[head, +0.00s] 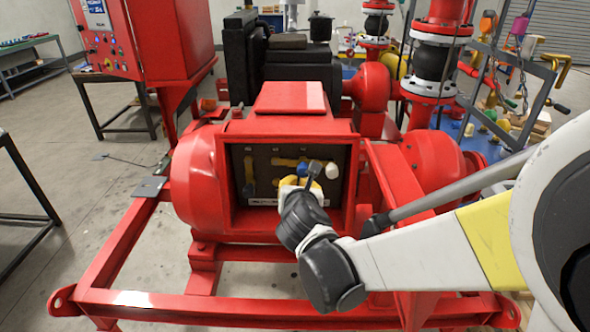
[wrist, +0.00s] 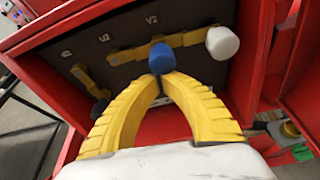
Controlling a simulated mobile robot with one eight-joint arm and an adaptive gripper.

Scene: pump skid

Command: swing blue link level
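A dark panel (head: 262,160) in the red housing carries several yellow links with coloured knobs. The blue link's yellow bar (wrist: 128,54) runs roughly sideways, near level, to its blue knob (wrist: 162,58). My gripper (wrist: 160,75) has its yellow fingers curved together at the blue knob, and the tips appear closed on its near end. In the head view, my gripper (head: 302,184) reaches into the housing and hides part of the panel. The white-knobbed link (wrist: 222,42) also points right, roughly level. The link at the left (wrist: 92,75) hangs down to a black knob (wrist: 100,110).
The red housing's rim (wrist: 70,24) and side walls surround the recessed panel. A red skid frame (head: 190,304) lies in front and below. Red pipework (head: 434,50) stands at the back right, and a red control cabinet (head: 165,40) at the upper left.

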